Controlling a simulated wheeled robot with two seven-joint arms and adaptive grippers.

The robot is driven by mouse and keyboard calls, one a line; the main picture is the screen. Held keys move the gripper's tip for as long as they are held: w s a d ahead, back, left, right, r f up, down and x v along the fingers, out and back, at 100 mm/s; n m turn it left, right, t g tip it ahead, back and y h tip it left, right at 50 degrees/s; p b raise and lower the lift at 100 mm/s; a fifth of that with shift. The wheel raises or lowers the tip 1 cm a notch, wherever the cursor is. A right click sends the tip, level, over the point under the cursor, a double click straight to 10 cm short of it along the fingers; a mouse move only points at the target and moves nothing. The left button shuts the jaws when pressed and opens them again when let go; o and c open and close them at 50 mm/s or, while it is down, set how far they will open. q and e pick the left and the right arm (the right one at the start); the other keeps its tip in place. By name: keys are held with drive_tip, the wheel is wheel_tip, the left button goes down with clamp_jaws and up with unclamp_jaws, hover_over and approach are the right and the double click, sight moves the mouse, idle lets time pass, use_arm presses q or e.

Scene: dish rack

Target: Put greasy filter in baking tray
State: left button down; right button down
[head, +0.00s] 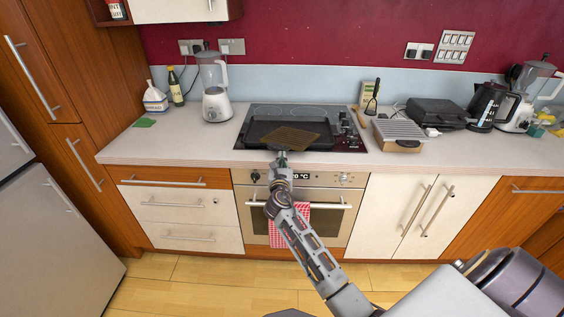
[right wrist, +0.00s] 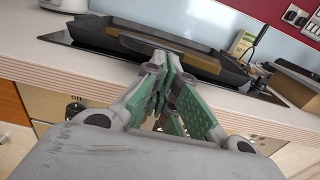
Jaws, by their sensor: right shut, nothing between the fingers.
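The greasy filter (head: 291,137) is a flat brown mesh panel. In the head view it lies askew over the dark baking tray (head: 258,132) on the hob. In the right wrist view the filter (right wrist: 195,60) shows edge-on at the near wall of the tray (right wrist: 95,37). I cannot tell whether it lies flat inside or leans on the rim. My right gripper (head: 281,156) is shut and empty at the tray's front side, close to the filter's near edge. Its green-padded fingers show in the right wrist view (right wrist: 170,62). My left gripper is out of view.
The black hob (head: 350,143) is set in the pale counter (head: 180,145). A blender (head: 214,95) stands to its left. A dish rack (head: 400,131), a dark grill (head: 435,112) and a kettle (head: 485,105) stand to its right. The oven (head: 330,197) is below, with a checked towel (head: 303,213).

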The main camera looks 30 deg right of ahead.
sight(283, 150)
drive_tip(key=p+x, duration=0.1)
drive_tip(key=x, duration=0.4)
drive_tip(key=shift+w, duration=0.2)
drive_tip(key=shift+w+d, duration=0.35)
drive_tip(key=shift+w, duration=0.15)
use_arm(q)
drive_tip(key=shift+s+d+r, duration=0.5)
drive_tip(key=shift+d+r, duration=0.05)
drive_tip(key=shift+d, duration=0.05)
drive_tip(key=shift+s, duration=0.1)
